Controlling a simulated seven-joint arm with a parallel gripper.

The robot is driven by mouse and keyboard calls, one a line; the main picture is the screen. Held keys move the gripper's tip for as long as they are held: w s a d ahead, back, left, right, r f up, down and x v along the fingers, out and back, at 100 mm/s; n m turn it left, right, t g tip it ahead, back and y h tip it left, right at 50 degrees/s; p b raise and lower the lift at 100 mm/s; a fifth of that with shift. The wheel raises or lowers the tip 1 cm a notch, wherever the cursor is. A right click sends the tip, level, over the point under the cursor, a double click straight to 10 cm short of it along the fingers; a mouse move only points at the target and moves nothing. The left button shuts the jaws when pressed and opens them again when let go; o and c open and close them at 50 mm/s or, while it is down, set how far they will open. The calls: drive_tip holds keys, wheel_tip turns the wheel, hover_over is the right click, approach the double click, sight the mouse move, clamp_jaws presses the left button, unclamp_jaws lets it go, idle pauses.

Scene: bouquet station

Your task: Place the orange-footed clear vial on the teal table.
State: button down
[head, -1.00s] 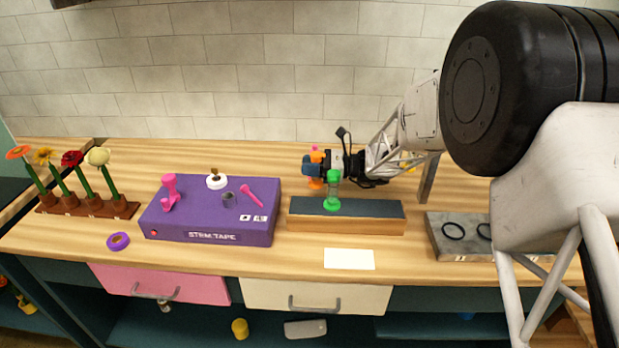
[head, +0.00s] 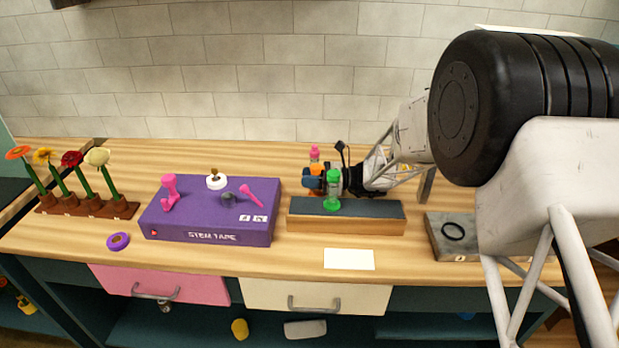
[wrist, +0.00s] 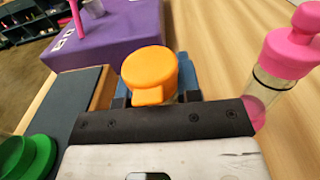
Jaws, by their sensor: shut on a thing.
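The orange-capped vial (wrist: 150,68) is between my blue gripper fingers in the wrist view; its orange top with a tab faces the camera and hides its body and foot. In the head view my gripper (head: 315,181) is behind the slate-topped block, shut on this vial, with small orange parts showing. A green-footed clear vial (head: 333,190) stands upright on the block, in front of my gripper. I cannot make out a separate teal table; the bench has dark teal cabinet fronts (head: 420,299).
A pink-capped clear vial (wrist: 285,50) stands close to the right of my gripper in the wrist view. The slate-topped block (head: 375,208), purple stem-tape box (head: 210,225), flower rack (head: 85,203) and grey ring block (head: 443,243) stand on the wooden bench. Bench behind the box is clear.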

drive_tip(key=shift+f, duration=0.1)
drive_tip(key=c, duration=0.8)
unclamp_jaws()
drive_tip(key=shift+d, duration=3.75)
drive_tip(key=shift+r, duration=0.25)
